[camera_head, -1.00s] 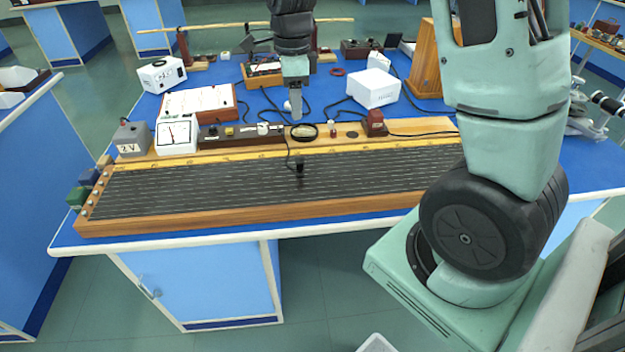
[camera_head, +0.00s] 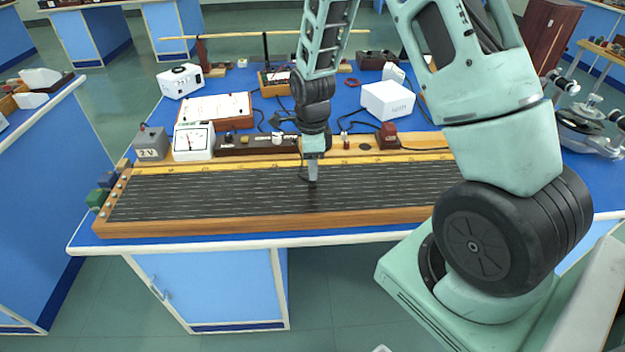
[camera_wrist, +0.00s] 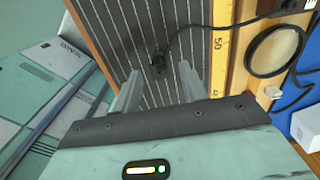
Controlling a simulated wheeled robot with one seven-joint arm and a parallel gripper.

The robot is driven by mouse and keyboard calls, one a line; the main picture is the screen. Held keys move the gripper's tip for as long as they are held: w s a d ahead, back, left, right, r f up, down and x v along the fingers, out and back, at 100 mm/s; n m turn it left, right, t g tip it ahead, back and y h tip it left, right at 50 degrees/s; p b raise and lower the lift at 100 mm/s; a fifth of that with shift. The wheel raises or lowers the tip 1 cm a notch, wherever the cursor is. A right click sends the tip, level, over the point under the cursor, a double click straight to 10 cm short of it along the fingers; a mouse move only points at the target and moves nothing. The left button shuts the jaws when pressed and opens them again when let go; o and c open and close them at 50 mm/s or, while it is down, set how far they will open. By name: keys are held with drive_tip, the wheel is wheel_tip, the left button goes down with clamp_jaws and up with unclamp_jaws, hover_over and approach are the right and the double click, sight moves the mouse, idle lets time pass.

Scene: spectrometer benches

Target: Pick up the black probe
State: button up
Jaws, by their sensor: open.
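The black probe (camera_wrist: 158,62) stands on the dark striped board (camera_wrist: 150,30) in the wrist view, with a thin black cable leading from it. My gripper (camera_wrist: 160,85) is open there, its two fingers apart, and the probe shows between and a little beyond the fingertips. In the head view my gripper (camera_head: 312,183) points down over the middle of the wood-framed board (camera_head: 200,190). The probe is hidden behind my gripper in the head view. I cannot tell whether the fingers touch the board.
A wooden scale (camera_wrist: 222,50) runs along the board's edge, with a round black-rimmed lens (camera_wrist: 275,50) beside it. A white meter (camera_head: 194,142), a grey 2 V box (camera_head: 150,144) and a white box (camera_head: 388,100) stand behind the board. The board's left half is clear.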

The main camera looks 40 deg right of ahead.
drive_tip(key=shift+f, duration=1.75)
clamp_jaws()
drive_tip(key=shift+r, duration=0.2)
